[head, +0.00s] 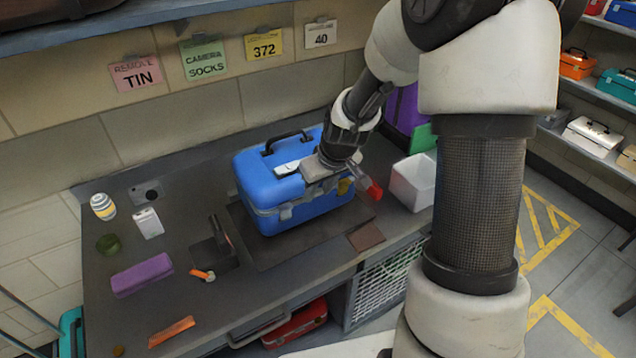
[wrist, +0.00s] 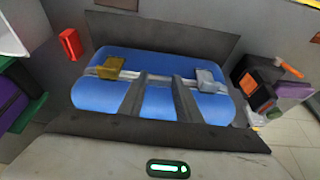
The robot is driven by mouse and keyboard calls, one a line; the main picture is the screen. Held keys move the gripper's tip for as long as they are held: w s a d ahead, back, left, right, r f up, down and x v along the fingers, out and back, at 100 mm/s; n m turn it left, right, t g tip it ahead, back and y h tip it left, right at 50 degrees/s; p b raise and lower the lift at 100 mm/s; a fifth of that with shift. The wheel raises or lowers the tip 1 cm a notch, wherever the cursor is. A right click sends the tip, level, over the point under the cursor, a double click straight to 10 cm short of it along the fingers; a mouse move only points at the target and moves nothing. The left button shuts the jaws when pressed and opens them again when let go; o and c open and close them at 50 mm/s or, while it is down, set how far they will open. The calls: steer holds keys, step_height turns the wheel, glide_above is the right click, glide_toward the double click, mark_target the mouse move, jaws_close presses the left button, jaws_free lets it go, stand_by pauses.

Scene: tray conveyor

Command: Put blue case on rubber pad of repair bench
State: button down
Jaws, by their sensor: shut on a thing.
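The blue case (head: 267,189) stands upright on the dark rubber pad (head: 280,257) of the repair bench and appears to rest on it. A black handle (head: 287,141) rises from the back of its lid. My gripper (head: 322,168) is at the right part of the case's top and is shut on the case. In the wrist view my gripper's fingers (wrist: 162,85) lie over the blue case (wrist: 108,96), between a yellow latch (wrist: 110,68) and a grey latch (wrist: 206,79). The exact grip spot is hidden. The pad (wrist: 165,32) shows beyond the case.
On the bench (head: 205,315) lie a purple block (head: 142,274), a dark holder (head: 213,250), an orange comb-like piece (head: 171,331) and small jars. A red object (head: 374,190) and a white bin (head: 412,183) stand right of the case. The wall is close behind.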

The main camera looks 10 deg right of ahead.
steer(key=shift+w+f, duration=0.1)
steer(key=shift+f, duration=1.55)
steer(key=c, duration=1.3)
jaws_free()
steer(key=shift+f, duration=0.15)
steer(key=v, duration=1.2)
steer(key=shift+p, duration=0.3)
